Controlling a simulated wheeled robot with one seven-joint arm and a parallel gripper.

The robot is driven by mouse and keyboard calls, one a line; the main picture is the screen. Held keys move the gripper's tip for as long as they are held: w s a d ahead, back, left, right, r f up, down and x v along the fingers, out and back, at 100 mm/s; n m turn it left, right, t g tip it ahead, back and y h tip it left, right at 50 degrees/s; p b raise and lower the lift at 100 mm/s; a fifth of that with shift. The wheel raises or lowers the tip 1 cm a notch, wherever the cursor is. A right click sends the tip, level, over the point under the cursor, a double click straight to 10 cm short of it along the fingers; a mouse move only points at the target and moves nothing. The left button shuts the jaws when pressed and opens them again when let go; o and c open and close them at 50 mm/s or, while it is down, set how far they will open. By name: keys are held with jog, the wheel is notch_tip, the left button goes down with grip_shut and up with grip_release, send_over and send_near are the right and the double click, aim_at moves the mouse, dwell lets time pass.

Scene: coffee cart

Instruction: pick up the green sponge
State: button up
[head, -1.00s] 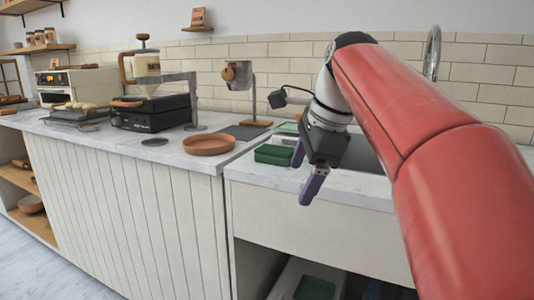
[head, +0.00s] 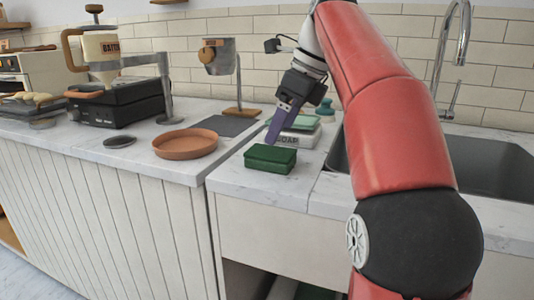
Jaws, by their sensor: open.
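The green sponge (head: 270,158) is a dark green block lying on the pale counter, left of the sink and near the counter's front edge. My gripper (head: 273,138) has purple fingers that point down and to the left, just above and behind the sponge in the head view. The fingers overlap each other from this angle, so the gap between them is hard to see. Nothing shows between them. The sponge's top and front faces are in plain view, and I see no contact with it.
A white soap box (head: 300,138) with a light green piece on top stands right behind the sponge. The sink (head: 490,165) and tall faucet (head: 455,45) are to the right. A terracotta dish (head: 186,144) lies to the left. The counter's front edge is close.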

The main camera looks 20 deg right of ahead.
aim_at(273, 152)
jog(key=shift+s+b+x, duration=0.2)
jog(key=shift+b+x, duration=0.05)
jog(key=shift+x, duration=0.8)
jog(key=shift+s+b+x, duration=0.15)
jog(key=shift+b+x, duration=0.15)
jog(key=shift+x, duration=0.75)
jog(key=shift+s+b+x, duration=0.2)
jog(key=shift+b+x, duration=0.05)
jog(key=shift+x, duration=0.8)
jog(key=shift+f, duration=0.15)
jog(key=c, duration=1.1)
jog(key=shift+o, duration=0.2)
notch_tip(273, 152, up, 10)
jog(key=p, duration=0.1)
jog(key=shift+p, duration=0.3)
